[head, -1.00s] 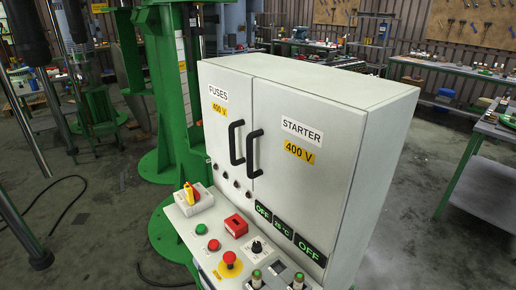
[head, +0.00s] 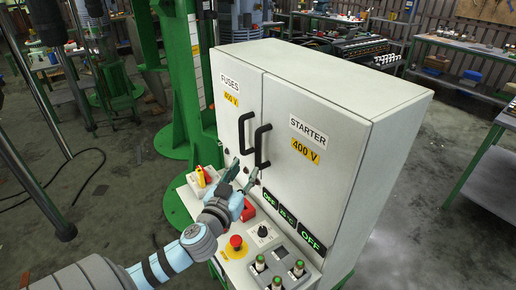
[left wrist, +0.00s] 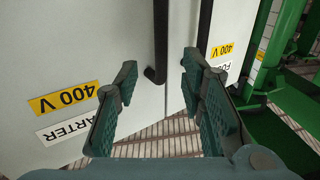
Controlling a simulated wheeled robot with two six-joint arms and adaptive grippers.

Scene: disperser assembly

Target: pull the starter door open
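The starter door (head: 318,125) is the right door of the grey cabinet, labelled STARTER and 400 V, and it is shut. Its black handle (head: 260,146) stands beside the seam. My left gripper (head: 243,172) is open and empty, just below the two handles. In the left wrist view the picture is turned over; the starter handle (left wrist: 160,40) shows beyond and between the open fingers (left wrist: 158,75), not clasped. My right gripper is not in view.
The fuses door (head: 234,95) with its own black handle (head: 242,133) is close on the left, shut. Below is a control panel with a red emergency button (head: 236,242), a red-yellow switch (head: 202,177) and several green-tipped items. A green column (head: 178,80) stands behind left.

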